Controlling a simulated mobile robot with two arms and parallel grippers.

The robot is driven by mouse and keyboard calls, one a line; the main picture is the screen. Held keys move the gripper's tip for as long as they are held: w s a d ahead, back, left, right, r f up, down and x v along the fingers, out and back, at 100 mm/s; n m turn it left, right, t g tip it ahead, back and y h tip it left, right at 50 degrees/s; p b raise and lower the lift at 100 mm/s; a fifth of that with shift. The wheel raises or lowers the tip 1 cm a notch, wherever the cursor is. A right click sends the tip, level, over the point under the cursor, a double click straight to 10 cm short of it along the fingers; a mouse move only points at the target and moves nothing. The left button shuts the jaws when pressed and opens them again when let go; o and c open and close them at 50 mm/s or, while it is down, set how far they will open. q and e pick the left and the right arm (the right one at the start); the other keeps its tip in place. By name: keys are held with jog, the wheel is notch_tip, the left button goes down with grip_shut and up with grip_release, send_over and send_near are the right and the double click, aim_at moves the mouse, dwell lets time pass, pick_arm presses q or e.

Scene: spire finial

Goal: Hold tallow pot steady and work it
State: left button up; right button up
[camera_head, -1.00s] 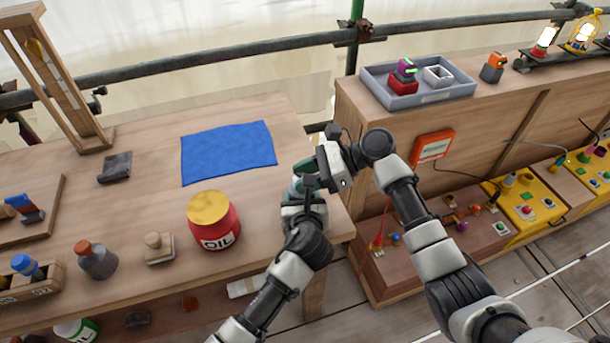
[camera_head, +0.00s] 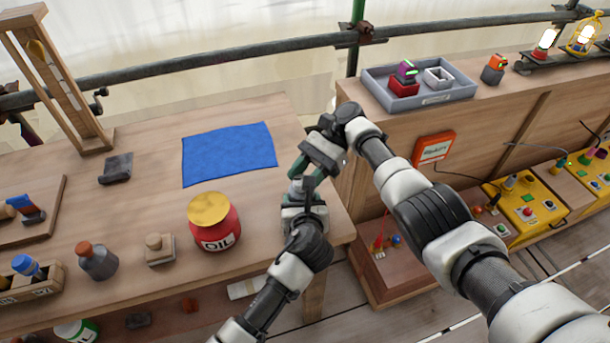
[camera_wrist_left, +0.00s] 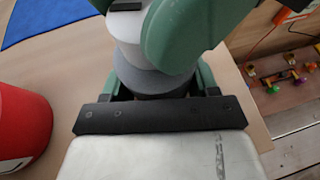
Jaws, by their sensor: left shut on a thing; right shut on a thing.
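My left gripper (camera_head: 303,186) is over the right edge of the wooden bench, its green fingers closed around a pale grey, round pot-like thing. In the left wrist view this tallow pot (camera_wrist_left: 150,62) stands between the green fingers (camera_wrist_left: 158,75), with a lighter upper part and darker grey lower part. My right gripper (camera_head: 318,155) reaches in from above and meets the top of the pot. It is shut on its upper part, but the contact is mostly hidden by the wrist. A dark piece at the top of the wrist view may be its fingertip.
A red oil tin (camera_head: 214,225) stands left of my left gripper. A blue cloth (camera_head: 229,153) lies behind it. A wooden block (camera_head: 159,248) and a grey bottle (camera_head: 96,261) stand further left. A higher counter with a grey tray (camera_head: 418,94) is at the right.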

jog(key=shift+a+f+n+g+h, duration=0.15)
jog(key=shift+a+n+g+h, duration=0.05)
jog(key=shift+n+g+h, duration=0.2)
jog(key=shift+d, duration=0.1)
dwell(0.4)
jog(key=o, duration=0.9)
jog(key=shift+d, duration=0.1)
jog(key=shift+o, duration=0.2)
jog(key=shift+a, duration=0.2)
jog(key=shift+m, duration=0.3)
jog(key=shift+d+m+t+y, duration=0.2)
jog(key=shift+m+t+y, duration=0.35)
jog(key=shift+m+t, duration=0.15)
jog(key=shift+d+m+t+y, duration=0.15)
jog(key=shift+m+t+y, duration=0.45)
jog(key=shift+t, duration=0.2)
jog(key=m+t, duration=0.2)
jog(key=m+t+y, duration=0.1)
jog(key=m+t, duration=0.1)
jog(key=m+t+y, duration=0.1)
jog(key=t, duration=0.1)
jog(key=shift+s+m, duration=0.35)
jog(key=shift+m, duration=0.05)
jog(key=s+v, duration=0.1)
jog(key=v, duration=1.1)
jog(key=shift+w, duration=0.35)
